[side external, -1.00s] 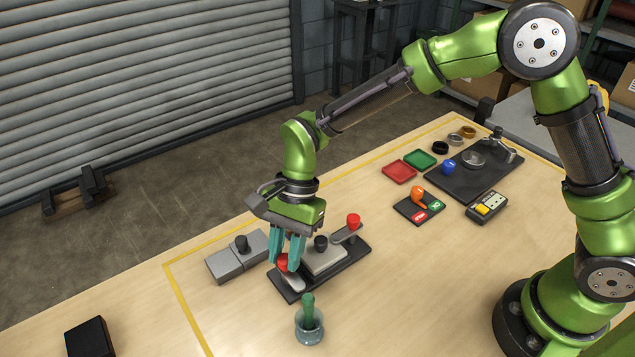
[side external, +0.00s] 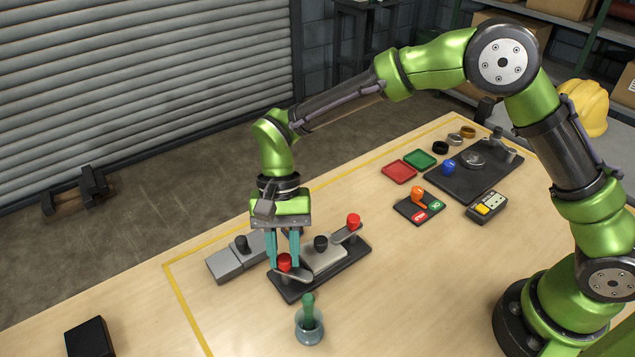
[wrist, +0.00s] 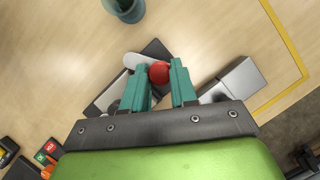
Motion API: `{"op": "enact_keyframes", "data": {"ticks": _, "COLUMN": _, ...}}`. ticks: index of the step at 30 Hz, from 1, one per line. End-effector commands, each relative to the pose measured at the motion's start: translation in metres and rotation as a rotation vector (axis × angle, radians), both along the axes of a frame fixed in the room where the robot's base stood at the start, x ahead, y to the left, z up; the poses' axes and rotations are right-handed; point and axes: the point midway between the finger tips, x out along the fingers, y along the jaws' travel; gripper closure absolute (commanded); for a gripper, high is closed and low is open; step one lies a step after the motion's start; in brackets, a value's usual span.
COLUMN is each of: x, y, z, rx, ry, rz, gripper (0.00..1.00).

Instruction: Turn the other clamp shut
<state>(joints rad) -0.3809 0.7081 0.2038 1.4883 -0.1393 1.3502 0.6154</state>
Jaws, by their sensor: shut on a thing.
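A grey casing (side external: 326,260) with a black knob sits on a dark base plate (side external: 290,294). A grey clamp lever (side external: 298,275) with a red knob (side external: 284,261) is at the plate's near-left end. My gripper (side external: 284,262) points down and is shut on this red knob, which also shows between the teal fingers in the wrist view (wrist: 159,73). The other clamp's lever, with its red knob (side external: 353,220), is at the plate's far-right end. My gripper partly hides the casing's left end.
A grey block (side external: 226,264) with a black knob lies left of the plate. A glass jar (side external: 309,326) with a green handle stands close in front. Red and green trays, a switch pad (side external: 419,207) and a dark fixture board (side external: 450,185) lie farther back.

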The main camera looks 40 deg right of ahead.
Motion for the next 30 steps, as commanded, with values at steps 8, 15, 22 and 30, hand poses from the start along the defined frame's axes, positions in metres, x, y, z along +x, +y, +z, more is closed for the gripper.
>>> {"op": "enact_keyframes", "data": {"ticks": 8, "x": 0.0011, "y": 0.0019, "z": 0.0007, "rx": 0.000, "ry": 0.000, "rz": 0.262, "gripper": 1.00}}
{"op": "enact_keyframes", "data": {"ticks": 15, "x": 0.0015, "y": 0.0036, "z": 0.0010, "rx": 0.000, "ry": -0.001, "rz": 0.489, "gripper": 1.00}}
{"op": "enact_keyframes", "data": {"ticks": 22, "x": 0.0013, "y": 0.0049, "z": 0.0013, "rx": -0.002, "ry": -0.001, "rz": 0.701, "gripper": 1.00}}
{"op": "enact_keyframes", "data": {"ticks": 30, "x": 0.0008, "y": 0.0060, "z": 0.0012, "rx": 0.000, "ry": -0.001, "rz": 0.901, "gripper": 1.00}}
